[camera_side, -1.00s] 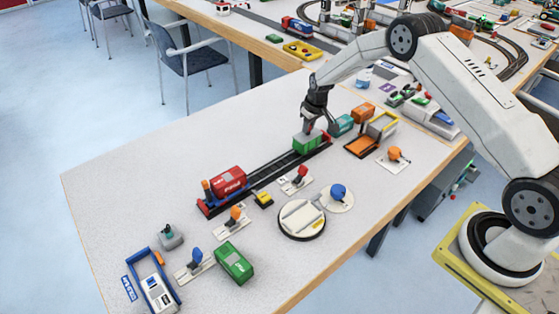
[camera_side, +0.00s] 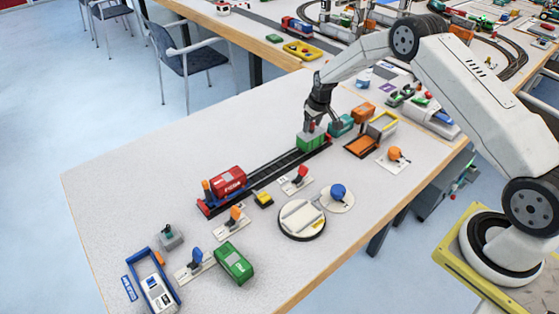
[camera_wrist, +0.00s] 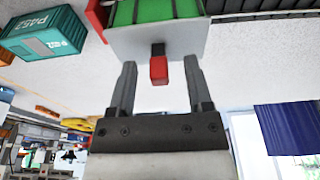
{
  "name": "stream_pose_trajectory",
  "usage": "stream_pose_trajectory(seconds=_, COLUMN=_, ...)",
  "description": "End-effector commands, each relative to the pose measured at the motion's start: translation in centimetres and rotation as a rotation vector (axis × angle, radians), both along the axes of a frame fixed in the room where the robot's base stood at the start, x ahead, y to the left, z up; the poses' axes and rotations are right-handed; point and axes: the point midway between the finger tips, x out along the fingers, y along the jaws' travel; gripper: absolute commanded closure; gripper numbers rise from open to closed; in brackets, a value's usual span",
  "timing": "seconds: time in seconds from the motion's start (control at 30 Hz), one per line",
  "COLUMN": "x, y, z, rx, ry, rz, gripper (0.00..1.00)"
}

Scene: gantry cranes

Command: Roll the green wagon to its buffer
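The green wagon (camera_side: 311,141) stands on the dark track (camera_side: 272,168), at its upper right end in the side view. A red end stop (camera_side: 328,137) shows right beside the wagon; I cannot tell if they touch. The fingers are apart, with gaps on both sides of the peg.
A red wagon (camera_side: 228,182) stands at the track's other end. A teal container (camera_side: 340,126) and an orange tray (camera_side: 361,146) are close on the right. Levers with red (camera_side: 301,172) and blue (camera_side: 338,192) knobs stand in front. The table's left part is clear.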

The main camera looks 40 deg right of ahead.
Motion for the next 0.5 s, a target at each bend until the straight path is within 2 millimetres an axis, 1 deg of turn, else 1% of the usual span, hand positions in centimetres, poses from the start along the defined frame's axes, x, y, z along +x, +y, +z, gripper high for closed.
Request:
stream_pose_trajectory(seconds=0.23, x=0.0, y=0.0, z=0.5, rx=0.000, ry=0.000, rz=0.000, gripper=0.35)
stream_pose_trajectory(seconds=0.5, x=0.0, y=0.0, z=2.3, rx=0.000, ry=0.001, rz=0.000, gripper=0.35)
